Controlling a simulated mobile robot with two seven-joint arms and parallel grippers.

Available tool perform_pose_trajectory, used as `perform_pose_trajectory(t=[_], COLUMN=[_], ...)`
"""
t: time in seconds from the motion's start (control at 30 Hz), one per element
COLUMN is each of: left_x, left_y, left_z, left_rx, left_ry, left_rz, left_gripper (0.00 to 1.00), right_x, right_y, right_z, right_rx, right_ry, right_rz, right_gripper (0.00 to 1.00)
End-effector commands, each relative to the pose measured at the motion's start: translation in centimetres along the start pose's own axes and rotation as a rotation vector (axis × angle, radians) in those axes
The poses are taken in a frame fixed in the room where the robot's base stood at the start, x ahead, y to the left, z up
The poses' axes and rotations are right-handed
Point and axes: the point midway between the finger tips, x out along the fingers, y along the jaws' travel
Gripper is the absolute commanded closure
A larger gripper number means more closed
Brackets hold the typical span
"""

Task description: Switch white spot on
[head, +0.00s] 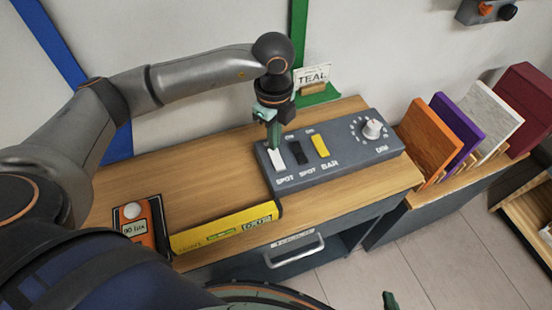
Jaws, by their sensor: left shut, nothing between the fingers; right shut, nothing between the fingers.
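A grey switch panel (345,165) lies on the wooden desk top, with a white rocker (277,160) labelled SPOT at its left end. A black rocker (299,153), also labelled SPOT, and a yellow rocker (320,145) labelled BAR follow to the right. My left gripper (274,142) is shut and empty, pointing down at the far end of the white rocker. It hides that end, and I cannot tell whether it touches. My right gripper (390,300) shows only as a green tip at the bottom edge, shut and away from the panel.
A dial (372,129) sits at the panel's right end. A yellow box (225,228) and an orange meter (138,229) lie at the desk's front left. A TEAL card (313,76) stands behind the panel. Coloured boards (432,138) stand on the right.

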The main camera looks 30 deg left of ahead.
Motion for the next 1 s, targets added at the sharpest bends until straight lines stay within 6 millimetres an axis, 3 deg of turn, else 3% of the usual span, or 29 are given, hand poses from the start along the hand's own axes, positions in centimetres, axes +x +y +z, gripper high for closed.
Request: perform_pose_trajectory(t=[1.0], left_x=[0.89], left_y=[0.0], left_z=[0.0], left_rx=[0.0], left_ry=[0.0], left_rz=[0.0], left_gripper=[1.0], right_x=[0.48], right_y=[0.04], right_z=[0.45], right_rx=[0.0], right_ry=[0.001], right_rz=[0.0], right_gripper=[1.0])
